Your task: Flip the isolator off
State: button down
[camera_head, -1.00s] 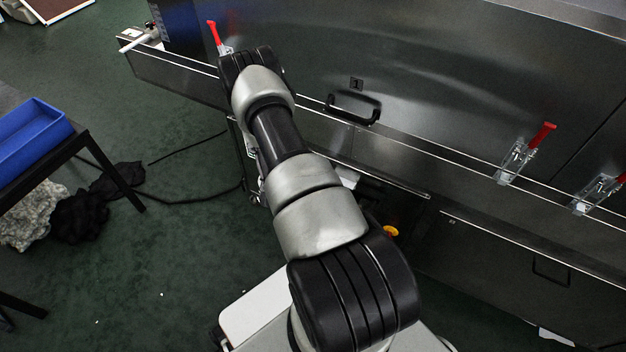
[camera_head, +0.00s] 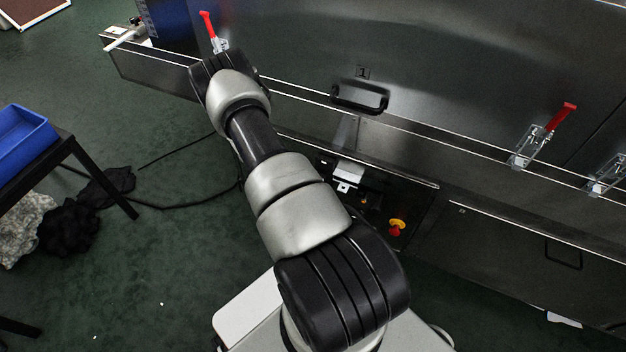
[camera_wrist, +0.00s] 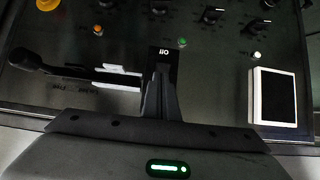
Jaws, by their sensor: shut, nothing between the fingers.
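In the wrist view, a small black plate (camera_wrist: 163,60) on the dark control panel carries the word "Off", seen upside down. A black lever (camera_wrist: 55,72) with a rounded end lies to its left and looks like the isolator handle; I cannot tell for sure. My gripper (camera_wrist: 160,85) is shut and empty, its tips just below the "Off" plate and near the lever's right end. I cannot tell whether they touch it. In the head view my arm hides the gripper and the lever.
Red-handled clamps (camera_head: 560,117) and a black door handle (camera_head: 360,97) project from the dryer. A blue bin (camera_head: 25,140) stands left.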

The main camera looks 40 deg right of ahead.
jog(key=shift+r+p, duration=0.4)
jog(key=shift+r, duration=0.4)
jog(key=shift+a+f, duration=0.1)
jog(key=shift+a, duration=0.1)
